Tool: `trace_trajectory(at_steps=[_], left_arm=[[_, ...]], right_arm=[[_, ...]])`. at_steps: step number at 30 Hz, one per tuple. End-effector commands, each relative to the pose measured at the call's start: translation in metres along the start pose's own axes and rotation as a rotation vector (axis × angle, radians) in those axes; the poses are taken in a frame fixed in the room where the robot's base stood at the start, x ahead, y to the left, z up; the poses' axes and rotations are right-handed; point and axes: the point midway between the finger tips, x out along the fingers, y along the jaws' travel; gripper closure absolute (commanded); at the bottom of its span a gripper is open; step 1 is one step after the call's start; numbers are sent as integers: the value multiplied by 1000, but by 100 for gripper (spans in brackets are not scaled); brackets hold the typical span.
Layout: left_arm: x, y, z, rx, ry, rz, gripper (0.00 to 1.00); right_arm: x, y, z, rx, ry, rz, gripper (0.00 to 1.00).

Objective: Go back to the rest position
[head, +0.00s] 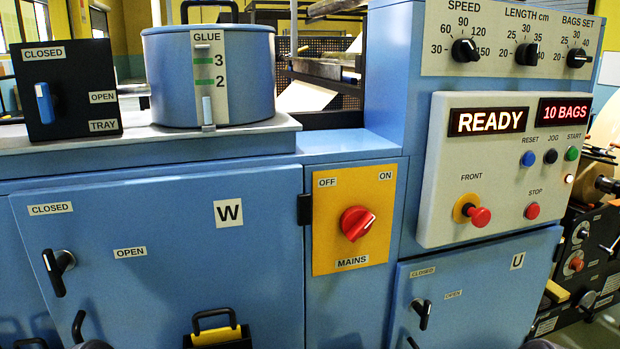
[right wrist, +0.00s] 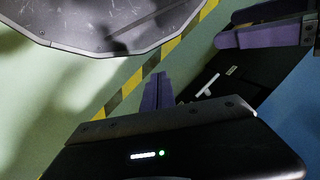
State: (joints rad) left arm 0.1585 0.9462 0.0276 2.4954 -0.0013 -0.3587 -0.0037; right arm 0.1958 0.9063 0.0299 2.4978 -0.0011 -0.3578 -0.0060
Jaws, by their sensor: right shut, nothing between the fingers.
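The blue machine front (head: 170,250) fills the head view, with neither gripper clearly visible there. In the right wrist view my right gripper (right wrist: 158,78) has its purple fingers together, shut and empty. Floor lies beyond them and they touch nothing that I can see. Another purple-fingered part (right wrist: 262,36) at the upper right of that view looks like my left gripper, cut off by the edge. Whether it is open or shut is unclear.
The mains switch (head: 357,223) and control panel (head: 500,170) reading READY are ahead. A black and yellow handle (head: 215,334) shows at the bottom. In the right wrist view a dark grey plate (right wrist: 110,22) is at the top, over floor with striped tape (right wrist: 130,82).

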Motion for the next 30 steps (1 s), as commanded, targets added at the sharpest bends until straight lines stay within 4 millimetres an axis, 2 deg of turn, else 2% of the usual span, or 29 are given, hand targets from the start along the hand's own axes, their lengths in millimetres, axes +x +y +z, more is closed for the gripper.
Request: trace_trajectory(at_steps=[1, 3, 13, 16, 20, 30], left_arm=[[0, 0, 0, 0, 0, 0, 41], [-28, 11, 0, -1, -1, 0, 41], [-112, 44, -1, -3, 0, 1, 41], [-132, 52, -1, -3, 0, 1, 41], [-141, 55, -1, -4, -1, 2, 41], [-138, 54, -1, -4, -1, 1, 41]], right_arm=[[10, -6, 24, -33, -55, 0, 100], [-20, -19, 17, -37, -42, -2, 100], [-104, -51, 13, -31, -39, -3, 100], [-123, -59, 13, -30, -39, -3, 100], [-133, -62, 12, -29, -39, -3, 100], [-131, -62, 12, -29, -38, -3, 100]])
